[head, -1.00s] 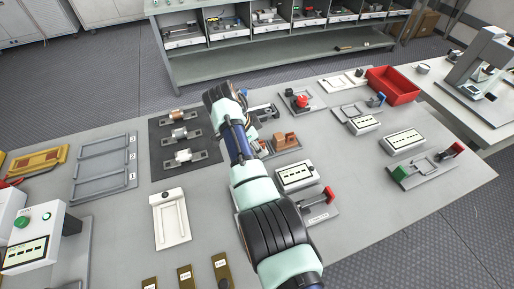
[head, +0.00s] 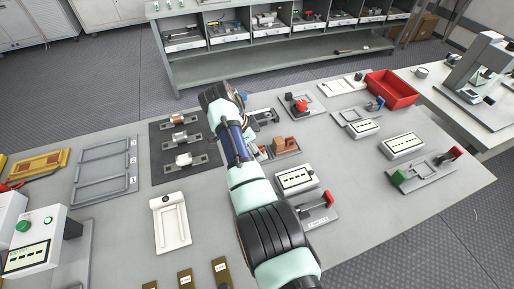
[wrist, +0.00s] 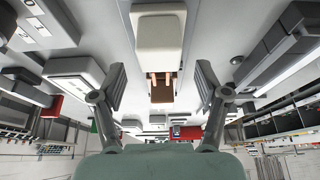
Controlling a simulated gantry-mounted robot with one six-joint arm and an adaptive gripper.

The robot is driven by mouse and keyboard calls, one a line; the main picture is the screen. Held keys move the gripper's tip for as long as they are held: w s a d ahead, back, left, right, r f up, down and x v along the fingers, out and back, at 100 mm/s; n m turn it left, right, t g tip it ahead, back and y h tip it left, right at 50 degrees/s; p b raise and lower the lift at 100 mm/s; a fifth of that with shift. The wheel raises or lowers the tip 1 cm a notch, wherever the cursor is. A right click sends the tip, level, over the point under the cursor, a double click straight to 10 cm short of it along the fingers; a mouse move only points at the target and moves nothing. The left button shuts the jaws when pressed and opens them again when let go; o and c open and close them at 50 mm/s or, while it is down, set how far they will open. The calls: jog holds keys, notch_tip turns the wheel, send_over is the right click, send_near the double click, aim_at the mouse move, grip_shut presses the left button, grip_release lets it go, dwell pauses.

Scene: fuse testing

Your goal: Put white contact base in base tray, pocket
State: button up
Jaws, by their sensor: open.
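My gripper (wrist: 161,73) is open, its two fingers spread wide in the wrist view. A white block (wrist: 158,30) with two copper-coloured prongs shows ahead, between and above the fingers, and nothing is clasped. It may be the white contact base; I cannot be sure. A brown block (wrist: 162,92) shows beyond its prongs. In the head view, my arm hides most of the gripper and whatever lies under it. A white tray with a recess (head: 186,237) lies left of my arm; I cannot tell whether it is the base tray.
A dark mat (head: 160,168) holds several grey holders with cylinders. A grey numbered tray (head: 102,168) lies left. A brown block on a plate (head: 285,144), boxes with dark slots (head: 297,179) and a red bin (head: 392,88) stand right. Bare table lies front right.

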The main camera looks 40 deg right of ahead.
jog(key=p+v, duration=0.2)
jog(key=v, duration=0.8)
jog(key=shift+w+a+p, duration=0.1)
jog(key=shift+p, duration=0.3)
jog(key=a+f+n+t, duration=0.2)
jog(key=a+n, duration=0.2)
jog(key=a, duration=0.1)
jog(key=a+f+n+t, duration=0.2)
jog(key=a+n+t, duration=0.1)
jog(key=a, duration=0.3)
jog(key=w+a+f+n+t, duration=0.1)
jog(key=a+f+n+t, duration=0.1)
jog(key=a+n, duration=0.3)
jog(key=shift+a+n+t+y, duration=0.3)
jog(key=shift+a+t+y, duration=0.1)
jog(key=shift+a+t, duration=0.25)
jog(key=s+a+r+n+t+y, duration=0.1)
jog(key=s+a+r+n+t, duration=0.2)
jog(key=s+a+n, duration=0.2)
jog(key=s+a+r+n+t+y, duration=0.2)
jog(key=s+a+r+n+t, duration=0.1)
jog(key=s+a, duration=0.4)
jog(key=shift+s+r+n, duration=0.8)
jog(key=shift+s+n, duration=0.1)
jog(key=shift+n, duration=0.2)
